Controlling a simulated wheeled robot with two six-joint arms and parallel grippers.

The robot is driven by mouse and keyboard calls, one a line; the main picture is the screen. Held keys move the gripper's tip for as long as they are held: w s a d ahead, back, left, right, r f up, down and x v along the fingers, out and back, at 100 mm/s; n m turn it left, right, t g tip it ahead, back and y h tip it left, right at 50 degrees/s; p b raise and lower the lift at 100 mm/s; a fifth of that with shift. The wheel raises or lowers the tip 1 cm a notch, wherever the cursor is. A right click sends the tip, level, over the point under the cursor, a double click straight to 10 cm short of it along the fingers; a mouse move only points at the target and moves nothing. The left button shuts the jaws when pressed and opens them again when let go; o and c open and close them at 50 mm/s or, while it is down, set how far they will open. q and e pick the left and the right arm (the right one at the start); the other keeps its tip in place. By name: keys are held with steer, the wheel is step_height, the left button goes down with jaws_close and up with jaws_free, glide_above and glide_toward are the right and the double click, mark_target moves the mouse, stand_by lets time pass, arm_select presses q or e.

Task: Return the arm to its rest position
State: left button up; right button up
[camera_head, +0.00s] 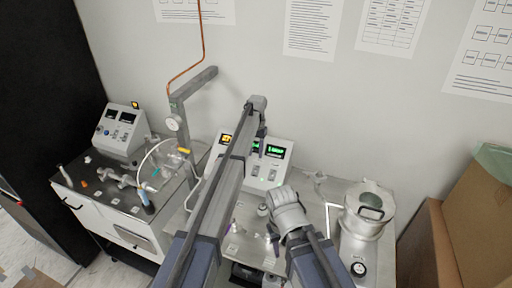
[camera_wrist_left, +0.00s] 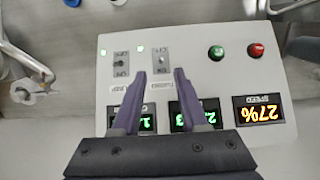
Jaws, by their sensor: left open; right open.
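My left arm (camera_head: 218,188) reaches up across the middle of the head view. Its gripper (camera_head: 261,132) is at the far end, in front of the control box (camera_head: 268,172), with its fingers hardly visible there. In the left wrist view the left gripper (camera_wrist_left: 160,78) has two purple fingers, apart with nothing between them. Behind them the control box (camera_wrist_left: 228,84) appears upside down, with toggle switches, lit displays and green and red buttons. I cannot tell whether the fingers touch it. My right gripper (camera_head: 273,240) is lower, pointing down over the bench, open; its fingertips are small in view.
A post with a gauge (camera_head: 173,123) and side arm stands left of my left arm. A second control box (camera_head: 120,131) and glassware are on the left bench. A metal vessel (camera_head: 368,208) stands at right, beside cardboard boxes (camera_head: 478,210).

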arm_select(q)
steer(key=s+f+b, duration=0.3)
steer(key=s, duration=1.1)
steer(key=s+a+f+b, duration=0.1)
steer(key=s+f+b, duration=0.3)
steer(key=s, duration=1.1)
steer(key=s+f+t+b, duration=0.1)
steer(key=s+f+b, duration=0.3)
steer(key=s, duration=1.1)
steer(key=shift+s+a+y, duration=0.15)
steer(key=shift+s+y, duration=0.1)
steer(key=shift+y, duration=0.15)
